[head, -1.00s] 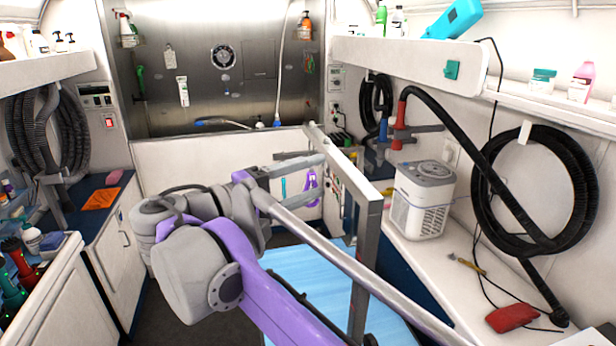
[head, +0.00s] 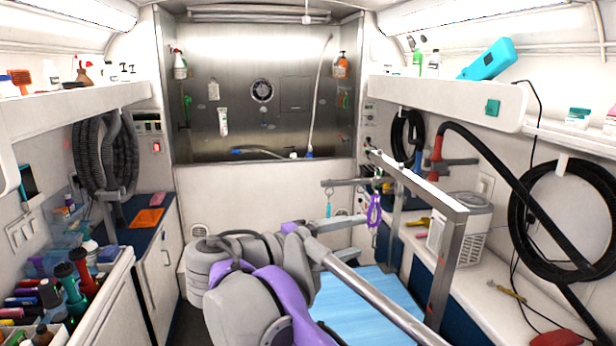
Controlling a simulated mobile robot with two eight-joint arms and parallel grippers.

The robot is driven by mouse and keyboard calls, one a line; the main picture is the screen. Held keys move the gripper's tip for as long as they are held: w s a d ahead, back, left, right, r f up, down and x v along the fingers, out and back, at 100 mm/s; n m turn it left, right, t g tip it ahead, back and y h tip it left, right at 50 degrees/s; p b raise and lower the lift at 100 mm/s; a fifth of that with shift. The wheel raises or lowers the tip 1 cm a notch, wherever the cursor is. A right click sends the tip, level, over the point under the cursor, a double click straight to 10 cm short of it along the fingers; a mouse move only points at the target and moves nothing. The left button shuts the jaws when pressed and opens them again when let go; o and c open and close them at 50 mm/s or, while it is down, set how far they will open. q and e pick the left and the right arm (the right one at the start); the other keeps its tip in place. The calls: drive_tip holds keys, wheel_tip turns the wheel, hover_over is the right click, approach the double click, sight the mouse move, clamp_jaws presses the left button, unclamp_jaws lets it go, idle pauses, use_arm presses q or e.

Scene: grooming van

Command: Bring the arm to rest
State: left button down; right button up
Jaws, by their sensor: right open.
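My right arm (head: 245,300), grey and purple, is folded in the lower middle of the head view. Its right gripper (head: 350,243) points to the right, with its two grey fingers apart and nothing seen between them. It shows above the far part of the blue table top (head: 375,310), close to the hanging loops; I cannot tell whether it touches anything. My left gripper is out of view.
A grey metal frame (head: 452,260) stands right of the arm. A purple loop (head: 374,211) and a teal strap (head: 328,209) hang near its bar. A counter with a white machine (head: 464,225) lies right; a bottle-filled shelf unit (head: 105,300) stands left.

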drive_tip(key=s+d+f+m+g+y, duration=0.1)
drive_tip(key=s+d+f+g+y, duration=0.15)
drive_tip(key=d+f, duration=0.6)
drive_tip(key=s+d+f+g+y, duration=0.1)
drive_tip(key=s+d+f+y, duration=0.4)
drive_tip(key=f, duration=0.6)
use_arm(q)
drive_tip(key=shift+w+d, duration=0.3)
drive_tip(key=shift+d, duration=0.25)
use_arm(e)
drive_tip(key=s+f+m+y, duration=0.3)
drive_tip(key=s+f, duration=0.2)
drive_tip(key=f, duration=0.4)
drive_tip(key=s+f+m+y, duration=0.3)
drive_tip(key=s+f, duration=0.2)
drive_tip(key=f, duration=0.4)
drive_tip(key=shift+a+f+t, duration=0.2)
drive_tip(key=shift+a+t, duration=0.15)
drive_tip(key=shift+a, duration=0.1)
drive_tip(key=shift+y, duration=0.25)
